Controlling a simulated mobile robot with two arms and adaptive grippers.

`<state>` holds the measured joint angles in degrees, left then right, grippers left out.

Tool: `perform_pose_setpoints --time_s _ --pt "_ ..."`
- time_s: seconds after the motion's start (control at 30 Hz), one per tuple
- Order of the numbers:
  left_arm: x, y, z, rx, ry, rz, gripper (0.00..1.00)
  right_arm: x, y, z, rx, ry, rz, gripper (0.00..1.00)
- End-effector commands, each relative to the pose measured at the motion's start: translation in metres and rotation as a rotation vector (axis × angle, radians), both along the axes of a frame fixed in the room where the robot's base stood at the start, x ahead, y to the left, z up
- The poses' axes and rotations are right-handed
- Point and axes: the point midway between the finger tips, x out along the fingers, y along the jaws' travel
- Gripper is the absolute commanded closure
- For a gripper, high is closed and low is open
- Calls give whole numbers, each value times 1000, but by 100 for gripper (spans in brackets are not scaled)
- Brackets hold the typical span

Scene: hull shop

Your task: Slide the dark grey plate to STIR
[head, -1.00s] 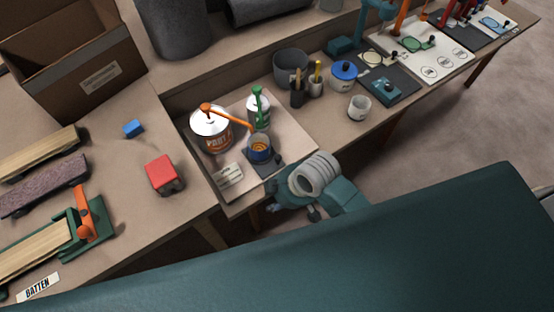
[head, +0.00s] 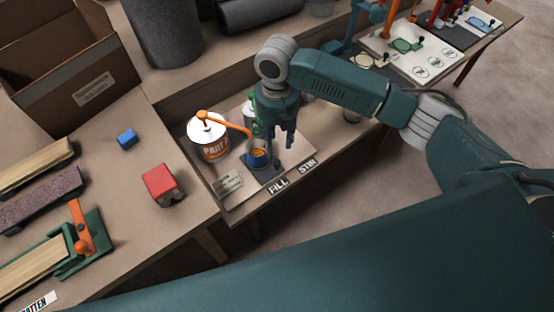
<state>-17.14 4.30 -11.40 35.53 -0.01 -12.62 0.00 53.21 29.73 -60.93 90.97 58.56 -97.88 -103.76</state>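The dark grey plate (head: 267,174) lies on the light board by the FILL label (head: 278,184). The STIR label (head: 307,165) is to its right along the board's front edge. A blue cup (head: 257,158) with orange contents stands on the plate, below the orange spout of the PART can (head: 208,140). A dark knob (head: 278,164) shows at the plate's right side. My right gripper (head: 281,142) points down above the knob and just right of the cup, apart from the knob; its fingers look spread and empty. My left gripper is not in view.
A small card (head: 228,183) lies at the board's front left.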

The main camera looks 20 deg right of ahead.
Motion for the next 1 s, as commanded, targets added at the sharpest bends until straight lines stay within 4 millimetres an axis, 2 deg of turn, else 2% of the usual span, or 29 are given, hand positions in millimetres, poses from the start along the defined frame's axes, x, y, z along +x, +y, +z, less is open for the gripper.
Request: perform_pose_setpoints --time_s 0.17,0.4,0.6,0.8,1.0 --pt "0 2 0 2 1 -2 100 0 -2 -17 -4 5 10 63" --pt "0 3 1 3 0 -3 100 -1 -1 -63 -3 5 7 63" --pt "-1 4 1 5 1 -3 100 0 -1 -93 -3 3 7 63" --pt "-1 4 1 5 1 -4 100 0 -1 -106 -3 0 8 63" --pt "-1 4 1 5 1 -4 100 0 -1 -106 -3 -1 8 63"
